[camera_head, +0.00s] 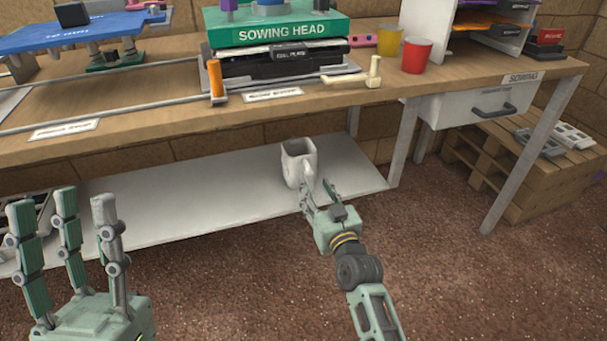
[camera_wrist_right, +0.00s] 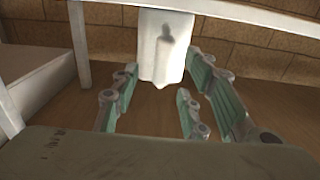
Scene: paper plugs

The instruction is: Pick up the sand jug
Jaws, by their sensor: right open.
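The sand jug, a white squarish jug (camera_head: 298,162) with its handle toward me, stands upright on the low white shelf under the workbench. In the right wrist view the white jug (camera_wrist_right: 165,50) is ahead, just beyond the fingertips, its upper part near the top edge. My right gripper (camera_head: 318,196) is at the jug's near side, by the handle; its fingers are spread and open in the right wrist view (camera_wrist_right: 160,90). I cannot tell whether a finger touches the handle. My left gripper (camera_head: 70,215) is open and empty at the lower left, away from the jug.
The wooden workbench (camera_head: 150,125) overhangs the white shelf (camera_head: 190,205). On the bench are the green sowing head (camera_head: 275,30), a red cup (camera_head: 416,55) and a yellow cup (camera_head: 389,41). A bench leg (camera_head: 400,140) stands right of the jug. The shelf around the jug is clear.

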